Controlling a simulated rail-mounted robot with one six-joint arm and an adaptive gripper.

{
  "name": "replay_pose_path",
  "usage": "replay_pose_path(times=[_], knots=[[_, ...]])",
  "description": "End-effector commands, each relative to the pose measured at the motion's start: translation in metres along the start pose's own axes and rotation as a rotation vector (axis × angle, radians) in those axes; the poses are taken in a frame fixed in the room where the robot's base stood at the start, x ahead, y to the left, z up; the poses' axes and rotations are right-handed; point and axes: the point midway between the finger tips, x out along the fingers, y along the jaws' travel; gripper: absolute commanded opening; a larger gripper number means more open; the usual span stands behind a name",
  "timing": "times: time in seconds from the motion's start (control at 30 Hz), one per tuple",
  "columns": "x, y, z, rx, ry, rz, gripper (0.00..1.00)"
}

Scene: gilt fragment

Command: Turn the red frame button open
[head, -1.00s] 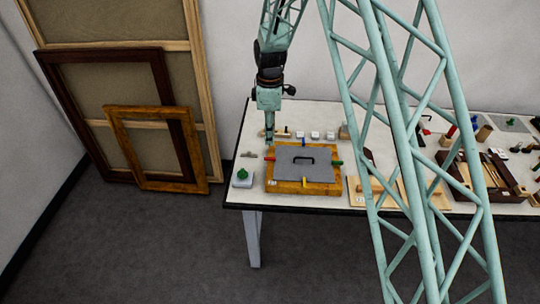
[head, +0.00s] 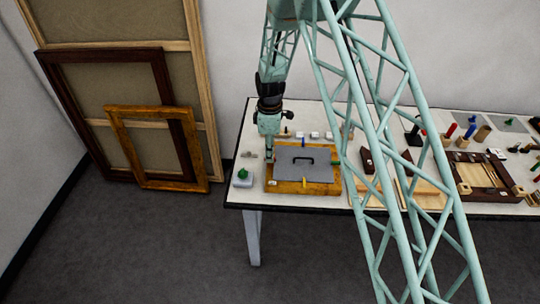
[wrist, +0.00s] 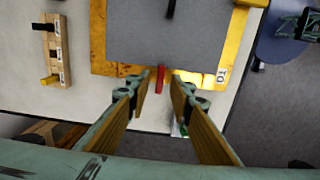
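The gilt frame (head: 285,187) lies flat on the table with a grey panel (head: 300,170) and black handle in it. In the wrist view the red button (wrist: 160,79) is a narrow bar at the frame's near border (wrist: 130,71), running lengthwise between my fingertips. My gripper (wrist: 159,86) is open, one finger on each side of the button, with a gap visible on both sides. In the head view my gripper (head: 268,157) points down at the frame's left side and hides the red button. A yellow button (head: 304,182) and blue button (head: 303,142) sit at the front and back edges.
A green knob on a pale base (head: 242,177) stands left of the frame. Small blocks (head: 314,134) stand behind it. Wooden pieces and a tool tray (head: 480,178) lie to the right, partly behind my arm's lattice. Picture frames (head: 150,112) lean on the wall.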

Motion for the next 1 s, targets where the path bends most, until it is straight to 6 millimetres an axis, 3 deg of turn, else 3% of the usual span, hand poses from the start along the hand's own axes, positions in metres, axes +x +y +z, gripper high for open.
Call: replay_pose_path(times=[0.23, 0.63, 0.87, 1.0], knots=[[0.012, -0.001, 0.0, 0.0, 0.0, -0.001, 0.2], [0.015, 0.0, 0.0, 0.0, 0.0, -0.001, 0.2], [0.015, -0.001, 0.0, 0.0, 0.0, -0.001, 0.0], [0.015, -0.001, 0.0, 0.0, 0.0, -0.001, 0.0]])
